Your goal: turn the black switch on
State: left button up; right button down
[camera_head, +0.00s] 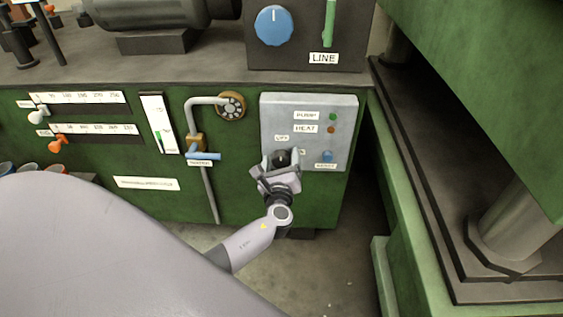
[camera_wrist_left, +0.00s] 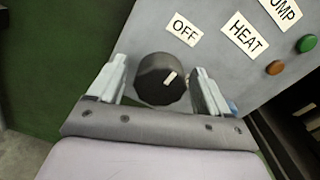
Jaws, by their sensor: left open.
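The black switch (camera_wrist_left: 160,80) is a round knob with a white pointer mark on a grey panel (camera_head: 345,105). In the left wrist view its mark slants up to the right, between the OFF label (camera_wrist_left: 185,29) and the panel's other side. In the head view the switch (camera_head: 281,157) is partly hidden by my gripper. My left gripper (camera_wrist_left: 160,84) is open, with one finger on each side of the knob; I cannot tell whether they touch it. It also shows in the head view (camera_head: 281,160). My right gripper is not in view.
A green lamp (camera_head: 333,117), a red-orange lamp (camera_head: 331,129) and a blue button (camera_head: 327,156) sit on the same panel. A blue-handled valve (camera_head: 203,156) and pipe stand left of it. A large green machine (camera_head: 475,60) stands at the right.

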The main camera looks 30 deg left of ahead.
pick_arm(q)
jog(key=c, duration=1)
